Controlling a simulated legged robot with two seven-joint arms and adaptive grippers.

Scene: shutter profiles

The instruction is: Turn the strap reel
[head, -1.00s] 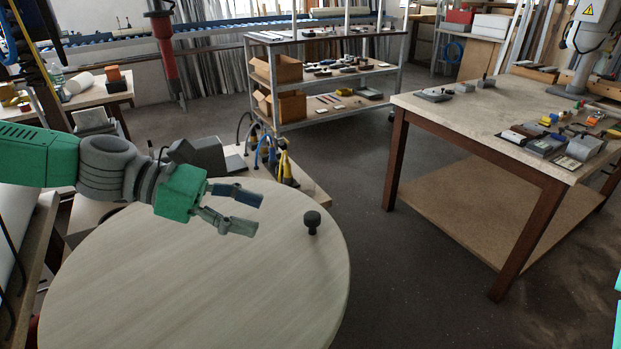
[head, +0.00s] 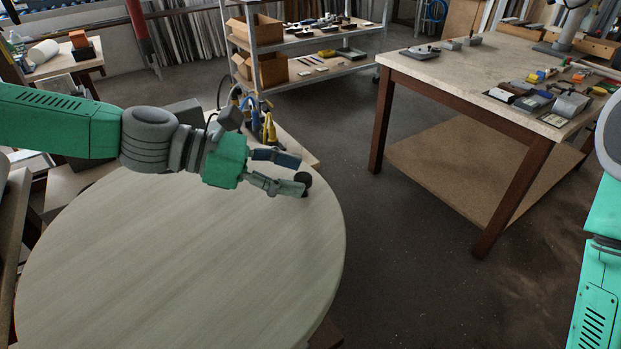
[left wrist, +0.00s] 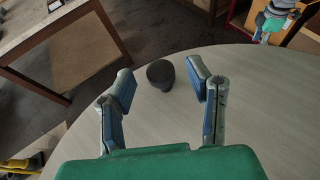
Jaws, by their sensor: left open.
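The strap reel (head: 180,260) shows as a large, round, pale wood-grained disc lying flat in front of me. A dark knob (left wrist: 160,74) stands up near its edge. In the head view the knob (head: 306,180) is partly hidden behind a finger of my left gripper (head: 300,172). My left gripper is open. In the left wrist view its two fingertips (left wrist: 162,84) are spread on either side of the knob, with clear gaps to both. The disc's surface also shows there (left wrist: 260,110). My right gripper is not in the head view; only part of my right arm shows at the right edge.
A stone-topped table (head: 450,75) with brown legs and small parts stands at the right. A shelf rack (head: 310,60) with cardboard boxes is behind. Yellow and blue tools (head: 262,125) stand just beyond the disc. The floor between disc and table is clear.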

